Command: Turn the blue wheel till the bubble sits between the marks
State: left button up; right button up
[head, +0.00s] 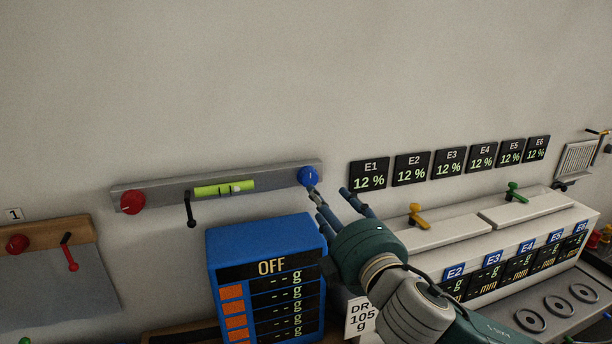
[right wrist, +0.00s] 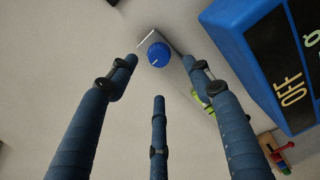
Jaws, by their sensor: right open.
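The blue wheel (head: 308,176) sits at the right end of a grey bar (head: 270,178) on the wall, with a white line on its face. It also shows in the right wrist view (right wrist: 158,54), ahead of my fingertips. The green level vial (head: 215,189) is on the middle of the bar; its pale bubble (head: 237,187) appears right of the vial's middle, close to the dark marks, and I cannot tell whether it lies between them. My right gripper (head: 338,200) is open, fingers spread, close to the blue wheel and apparently not touching it. My left gripper is out of view.
A red wheel (head: 132,201) is at the bar's left end, and a black lever (head: 190,210) hangs below the bar. A blue box (head: 266,250) reading OFF stands below. A white bench (head: 490,240) with yellow and green handles is at right. The wall above is clear.

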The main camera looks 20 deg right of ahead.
aim_at(311, 180)
jog(key=shift+w+r+p, duration=0.35)
jog(key=shift+w+r, duration=0.1)
jog(key=shift+w, duration=0.1)
jog(key=w+p, duration=0.1)
jog(key=w, duration=0.2)
jog(key=shift+w+a+f, duration=0.1)
jog(key=shift+w+f, duration=0.05)
jog(key=shift+w, duration=0.2)
jog(key=w, duration=0.3)
jog(key=shift+f+p, duration=0.15)
jog(key=shift+p, duration=0.15)
jog(key=shift+w, duration=0.75)
jog(key=shift+c, duration=0.3)
jog(key=shift+a, duration=0.1)
jog(key=c, duration=1.1)
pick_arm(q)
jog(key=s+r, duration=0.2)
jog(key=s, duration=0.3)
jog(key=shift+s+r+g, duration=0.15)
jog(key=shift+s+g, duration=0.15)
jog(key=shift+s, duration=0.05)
